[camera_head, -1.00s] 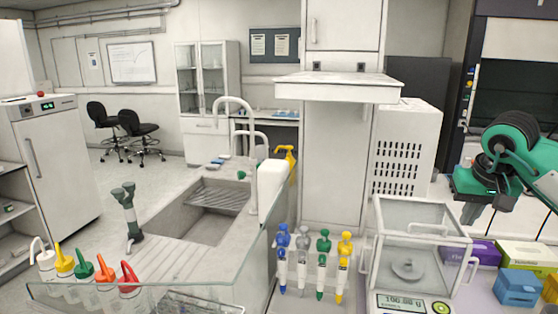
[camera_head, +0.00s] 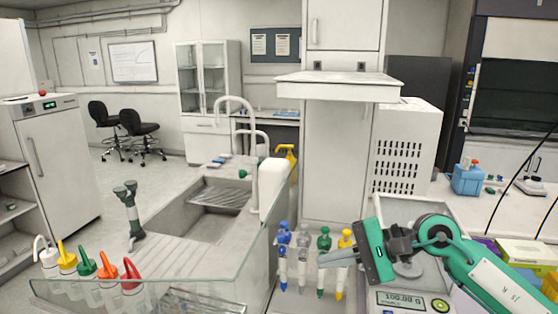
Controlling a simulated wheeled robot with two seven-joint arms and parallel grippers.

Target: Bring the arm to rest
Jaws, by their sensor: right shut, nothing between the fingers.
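My right arm (camera_head: 475,265) comes in from the right edge, green with dark joints. Its gripper (camera_head: 324,259) points left, shut and empty, in front of the glass-walled balance (camera_head: 400,301) and close to the yellow pipette (camera_head: 345,240) in the picture. The arm hides much of the balance's glass case. I cannot tell whether the gripper touches the pipette. My left gripper is not in view.
Several coloured pipettes stand in a rack, among them a green one (camera_head: 323,242) and a blue one (camera_head: 283,238). A sink (camera_head: 203,223) and several wash bottles, one with a red top (camera_head: 131,270), are at left. A blue box (camera_head: 467,180) stands at the right.

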